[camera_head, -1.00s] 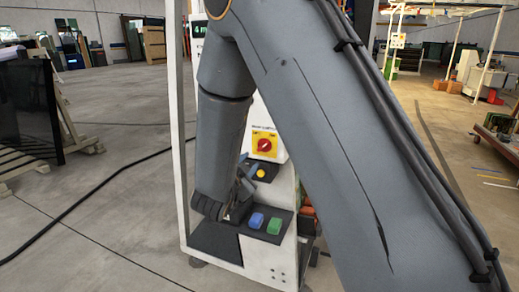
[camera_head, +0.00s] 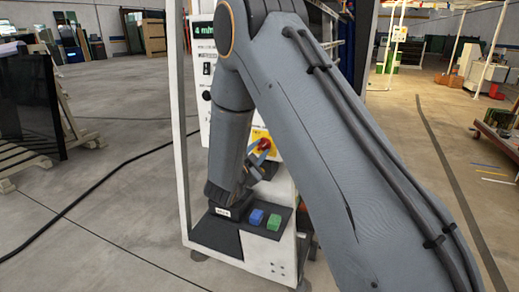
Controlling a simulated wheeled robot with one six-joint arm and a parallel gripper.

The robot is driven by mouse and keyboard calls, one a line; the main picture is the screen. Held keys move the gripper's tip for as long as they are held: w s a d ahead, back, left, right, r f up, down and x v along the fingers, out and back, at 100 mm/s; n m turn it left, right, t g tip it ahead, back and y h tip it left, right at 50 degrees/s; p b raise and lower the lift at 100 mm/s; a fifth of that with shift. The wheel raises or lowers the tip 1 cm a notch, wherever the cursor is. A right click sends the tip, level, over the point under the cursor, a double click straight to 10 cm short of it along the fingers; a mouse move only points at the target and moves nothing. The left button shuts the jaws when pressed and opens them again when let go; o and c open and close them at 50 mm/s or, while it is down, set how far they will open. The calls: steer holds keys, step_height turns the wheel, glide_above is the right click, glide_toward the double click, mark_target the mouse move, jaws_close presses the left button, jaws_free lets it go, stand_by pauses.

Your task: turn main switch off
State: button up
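The main switch is a red rotary knob (camera_head: 265,145) on a yellow plate (camera_head: 259,133) on the white washer panel. My gripper (camera_head: 262,150) is in front of the plate, with its fingers at the lower left of the red knob. The fingers partly cover the knob and the plate. The picture is too small to tell whether the fingers touch or grip the knob, or how far apart they are. The knob's exact angle is hard to read behind them.
A blue button (camera_head: 256,216) and a green button (camera_head: 274,222) sit on a dark ledge below. A display (camera_head: 205,31) is at the panel's top. A black cable (camera_head: 100,188) crosses the floor at left. A dark panel on a wooden rack (camera_head: 25,110) stands far left.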

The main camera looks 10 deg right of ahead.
jaws_close()
steer(key=shift+n, duration=0.3)
steer(key=n, duration=0.6)
steer(key=n+p, duration=0.1)
steer(key=n, duration=0.4)
steer(key=shift+n, duration=0.3)
steer(key=n+p, duration=0.1)
steer(key=n, duration=0.4)
steer(key=shift+n, duration=0.3)
stand_by(0.4)
